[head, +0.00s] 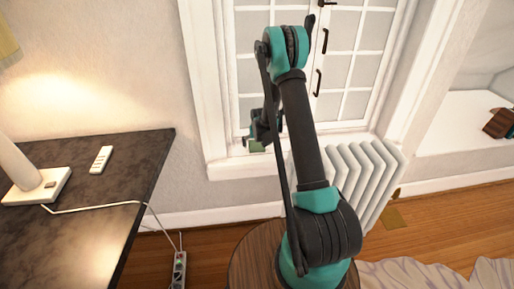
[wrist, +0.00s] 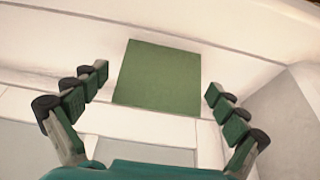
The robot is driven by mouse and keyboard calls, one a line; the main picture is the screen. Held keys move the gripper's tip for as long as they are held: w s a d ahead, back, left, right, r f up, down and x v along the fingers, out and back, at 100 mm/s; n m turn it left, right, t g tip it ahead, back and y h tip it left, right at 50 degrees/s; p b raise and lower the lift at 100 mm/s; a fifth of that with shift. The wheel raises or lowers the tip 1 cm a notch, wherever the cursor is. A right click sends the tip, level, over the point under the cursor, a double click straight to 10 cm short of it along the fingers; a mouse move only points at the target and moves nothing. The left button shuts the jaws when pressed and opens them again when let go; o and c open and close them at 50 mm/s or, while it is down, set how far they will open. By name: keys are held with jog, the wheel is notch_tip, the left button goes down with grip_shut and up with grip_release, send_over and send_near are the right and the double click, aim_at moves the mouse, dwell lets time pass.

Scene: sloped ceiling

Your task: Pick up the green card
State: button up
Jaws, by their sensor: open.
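The green card (wrist: 158,77) is a flat green square in the wrist view, lying against a white surface that looks like the windowsill. It also shows small in the head view (head: 256,147), just below my gripper (head: 264,127) at the window. In the wrist view my gripper's two fingers are spread wide, one left and one right of the card. Nothing is between them in their grip, and I see a gap on both sides of the card. My arm hides part of the window and sill in the head view.
The white windowsill (head: 228,169) runs under the window (head: 345,60). A white radiator (head: 375,170) stands to the right of my arm. A dark table (head: 85,225) with a lamp (head: 30,180) and a remote (head: 101,159) is at the left. A power strip (head: 179,270) lies on the floor.

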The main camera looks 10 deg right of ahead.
jog(key=c, duration=0.8)
jog(key=shift+c, duration=0.2)
notch_tip(320, 180, up, 20)
